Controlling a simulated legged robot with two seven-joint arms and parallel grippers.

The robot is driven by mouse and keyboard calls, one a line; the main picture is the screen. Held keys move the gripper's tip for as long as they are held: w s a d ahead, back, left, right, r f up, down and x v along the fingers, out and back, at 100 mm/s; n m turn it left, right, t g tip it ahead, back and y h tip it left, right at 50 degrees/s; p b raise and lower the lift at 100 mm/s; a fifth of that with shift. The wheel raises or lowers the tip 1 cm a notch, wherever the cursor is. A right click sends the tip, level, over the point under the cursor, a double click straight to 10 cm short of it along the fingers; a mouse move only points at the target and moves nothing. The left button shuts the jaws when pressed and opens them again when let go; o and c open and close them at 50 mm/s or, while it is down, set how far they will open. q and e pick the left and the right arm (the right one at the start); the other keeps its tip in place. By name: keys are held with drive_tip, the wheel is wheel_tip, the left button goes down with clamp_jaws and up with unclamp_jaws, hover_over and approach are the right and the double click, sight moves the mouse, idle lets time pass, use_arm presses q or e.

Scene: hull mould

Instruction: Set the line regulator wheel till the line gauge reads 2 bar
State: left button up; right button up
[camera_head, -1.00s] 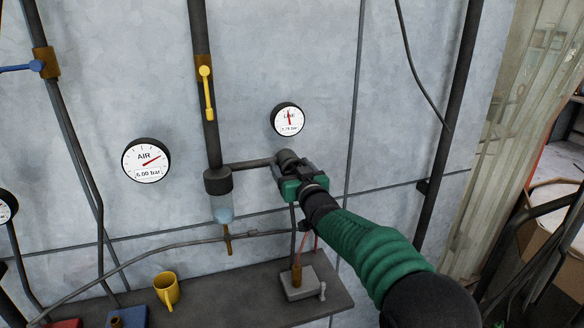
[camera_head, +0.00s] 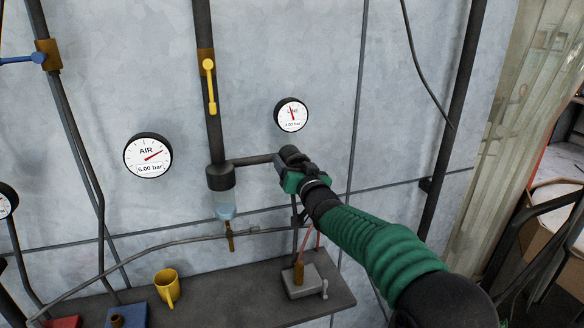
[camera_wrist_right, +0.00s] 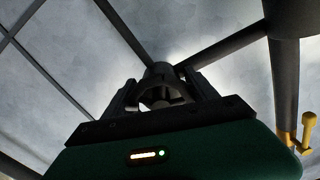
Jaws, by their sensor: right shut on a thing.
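The line gauge (camera_head: 292,114) is a small round white dial with a black rim on the wall. Its needle points up and slightly left; its small digits look like about 2.0 bar but are blurred. The dark line regulator (camera_head: 289,153) sits below the gauge at the end of a short horizontal pipe. My right gripper (camera_head: 297,170) is shut on the regulator wheel, which my gripper largely hides. In the right wrist view the wheel (camera_wrist_right: 160,72) shows between the fingers. My left gripper is not in view.
The air gauge (camera_head: 148,156) at left reads 6.00 bar. A yellow-handled valve (camera_head: 210,85) sits on the vertical pipe, above a clear filter bowl (camera_head: 224,204). The shelf (camera_head: 232,291) below holds a yellow mug (camera_head: 167,288) and a grey box (camera_head: 303,283).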

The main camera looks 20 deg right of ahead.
drive_tip(key=m+b, duration=0.2)
drive_tip(key=m, duration=0.3)
drive_tip(key=shift+m+b, duration=0.3)
drive_tip(key=shift+b, duration=0.05)
drive_tip(key=m+b, duration=0.4)
drive_tip(key=m, duration=0.1)
drive_tip(key=shift+a+r, duration=0.1)
drive_tip(key=shift+a, duration=0.05)
drive_tip(key=shift+m, duration=0.4)
drive_tip(key=o, duration=1.4)
drive_tip(key=shift+s+r, duration=0.1)
drive_tip(key=shift+s, duration=0.05)
drive_tip(key=shift+d, duration=0.25)
